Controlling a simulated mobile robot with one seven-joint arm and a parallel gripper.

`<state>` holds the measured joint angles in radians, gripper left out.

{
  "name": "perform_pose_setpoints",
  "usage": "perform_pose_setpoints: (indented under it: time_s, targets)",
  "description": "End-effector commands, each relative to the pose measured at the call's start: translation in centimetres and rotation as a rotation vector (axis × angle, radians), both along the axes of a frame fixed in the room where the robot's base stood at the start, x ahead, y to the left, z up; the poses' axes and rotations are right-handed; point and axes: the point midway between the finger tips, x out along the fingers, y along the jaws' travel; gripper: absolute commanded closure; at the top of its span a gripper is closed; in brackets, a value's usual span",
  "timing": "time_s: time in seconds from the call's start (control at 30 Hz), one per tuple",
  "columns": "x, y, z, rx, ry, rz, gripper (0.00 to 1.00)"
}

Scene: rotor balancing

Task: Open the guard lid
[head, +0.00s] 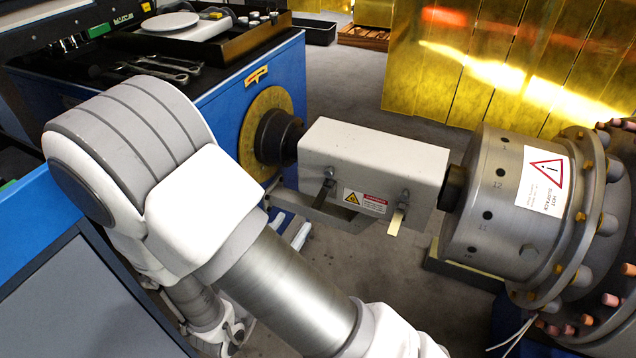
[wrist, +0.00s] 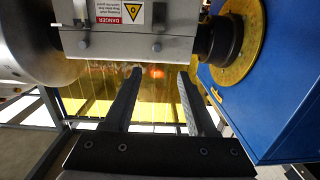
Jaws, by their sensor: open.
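The guard lid (head: 385,160) is a white box-shaped cover over the shaft between the blue machine and the steel rotor housing. It looks shut. Its front carries a danger label (head: 365,202) and two small latch-like fittings (head: 404,197). In the wrist view the guard lid (wrist: 178,24) fills the top middle, with its label upside down. My gripper (wrist: 160,72) is open and empty, its two fingers pointing toward the lid's lower picture edge, apparently not touching it. In the head view I cannot make out my gripper; my arm crosses the foreground.
The blue machine (head: 225,100) with a yellow disc (head: 258,122) stands left of the lid. The rotor housing (head: 490,190) with a hot-surface label stands right. Wrenches (head: 165,66) lie on the machine top. A yellow screen (head: 480,60) stands behind; open floor lies between.

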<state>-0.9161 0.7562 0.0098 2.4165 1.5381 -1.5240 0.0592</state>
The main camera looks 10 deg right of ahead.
Motion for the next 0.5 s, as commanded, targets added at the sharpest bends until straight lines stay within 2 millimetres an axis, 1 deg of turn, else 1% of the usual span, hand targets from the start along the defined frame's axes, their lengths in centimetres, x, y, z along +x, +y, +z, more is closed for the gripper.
perform_pose_setpoints:
  time_s: [0.03,0.1,0.23,0.37,0.5]
  targets:
    - [-0.4,0.0,-0.6,-0.029,-0.013,-0.004,0.43]
    - [-0.6,-0.1,-0.6,-0.051,-0.024,-0.01,0.43]
    - [-0.1,-0.7,-0.3,-0.058,-0.031,-0.015,0.43]
    - [1.6,-2.0,-0.3,-0.058,-0.03,-0.017,0.43]
    - [4.1,-3.8,-0.3,-0.056,-0.029,-0.017,0.43]
